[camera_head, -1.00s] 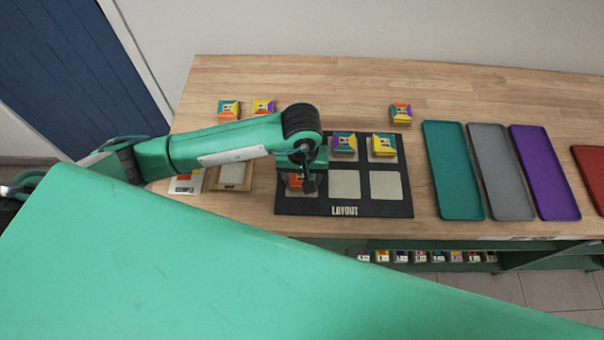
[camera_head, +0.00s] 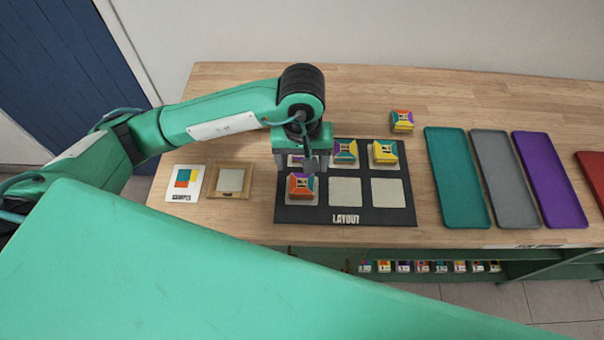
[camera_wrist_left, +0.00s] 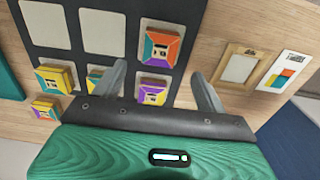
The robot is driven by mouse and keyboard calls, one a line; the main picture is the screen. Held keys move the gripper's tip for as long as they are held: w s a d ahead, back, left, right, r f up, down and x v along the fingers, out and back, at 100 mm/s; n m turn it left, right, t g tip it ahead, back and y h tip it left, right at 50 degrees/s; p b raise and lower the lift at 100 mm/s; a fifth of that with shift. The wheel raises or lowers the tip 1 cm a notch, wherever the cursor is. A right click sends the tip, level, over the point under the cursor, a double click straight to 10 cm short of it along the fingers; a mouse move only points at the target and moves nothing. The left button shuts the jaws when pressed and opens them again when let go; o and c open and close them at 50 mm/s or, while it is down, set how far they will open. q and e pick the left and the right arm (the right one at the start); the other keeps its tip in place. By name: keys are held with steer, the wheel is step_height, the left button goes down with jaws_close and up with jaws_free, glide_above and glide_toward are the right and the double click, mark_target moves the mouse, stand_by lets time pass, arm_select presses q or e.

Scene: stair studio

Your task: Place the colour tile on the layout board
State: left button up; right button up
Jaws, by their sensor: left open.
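The black layout board (camera_head: 347,215) lies on the wooden table, with two rows of pale squares. An orange, teal and purple tile (camera_head: 302,187) sits on its front left square; it also shows in the left wrist view (camera_wrist_left: 160,46). Tiles sit on the back middle square (camera_head: 345,150) and back right square (camera_head: 383,152). My left gripper (camera_head: 297,166) is open above the back left square. In the wrist view, a purple and yellow tile (camera_wrist_left: 153,91) on that square shows between the spread fingers. The front middle and front right squares are empty. My right gripper is out of view.
A loose tile (camera_head: 402,121) lies behind the board. Teal (camera_head: 458,178), grey (camera_head: 505,178) and purple (camera_head: 550,178) trays lie to the right, with a red one (camera_head: 592,172) beyond. An example card (camera_head: 186,197) and a wooden frame (camera_head: 215,192) lie left of the board.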

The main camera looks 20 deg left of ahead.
arm_select(q)
steer(key=shift+r, duration=1.45)
